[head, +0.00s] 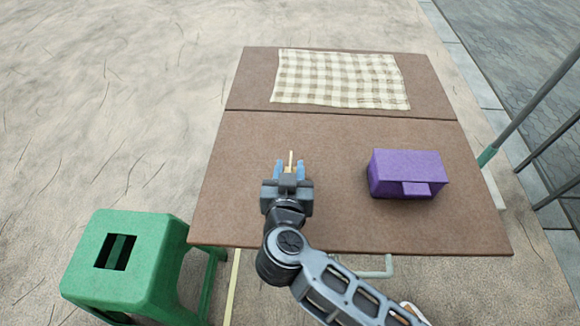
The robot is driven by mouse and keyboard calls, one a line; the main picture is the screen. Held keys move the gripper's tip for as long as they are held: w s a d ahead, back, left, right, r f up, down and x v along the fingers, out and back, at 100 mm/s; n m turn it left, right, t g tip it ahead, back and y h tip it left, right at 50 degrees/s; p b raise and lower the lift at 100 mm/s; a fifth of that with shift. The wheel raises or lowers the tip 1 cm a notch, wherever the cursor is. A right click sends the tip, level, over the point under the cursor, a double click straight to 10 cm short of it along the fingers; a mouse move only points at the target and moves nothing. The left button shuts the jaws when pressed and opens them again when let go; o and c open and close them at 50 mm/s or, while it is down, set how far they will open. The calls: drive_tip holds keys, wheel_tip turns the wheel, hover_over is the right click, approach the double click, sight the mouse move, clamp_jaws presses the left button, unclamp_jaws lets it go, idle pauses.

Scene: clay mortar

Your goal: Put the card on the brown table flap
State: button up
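A thin pale beige piece (291,160), probably the card seen nearly edge-on, shows between the fingers of my gripper (289,169). The two blue fingers stand apart, with a gap visible on each side of it. I cannot tell whether the piece rests on the table or stands clear of it. The brown table (335,225) has a dark seam across it, and the far brown section (430,95) beyond the seam looks like the flap. My gripper is over the near section, left of its middle, pointing toward the far side.
A checked cloth (340,80) covers much of the far section, leaving brown strips bare around it. A purple box (405,172) stands right of my gripper. A green stool (125,255) stands at the table's near left. The near section's left side is clear.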

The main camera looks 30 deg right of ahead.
drive_tip(key=p+v, duration=0.1)
drive_tip(key=v, duration=1)
drive_tip(key=s+d+r+n+t+y, duration=0.1)
drive_tip(key=s+d+r+t, duration=0.65)
drive_tip(key=s+r, duration=0.4)
drive_tip(key=s+f+n+g+y, duration=0.1)
drive_tip(key=s+n+g+y, duration=0.3)
drive_tip(key=s, duration=0.8)
drive_tip(key=a+n+y, duration=0.1)
drive_tip(key=n+y, duration=0.1)
drive_tip(key=y, duration=0.1)
drive_tip(key=shift+s+y, duration=0.3)
drive_tip(key=shift+s, duration=0.1)
drive_tip(key=shift+g, duration=0.25)
drive_tip(key=shift+r+p, duration=0.4)
drive_tip(key=shift+p, duration=0.1)
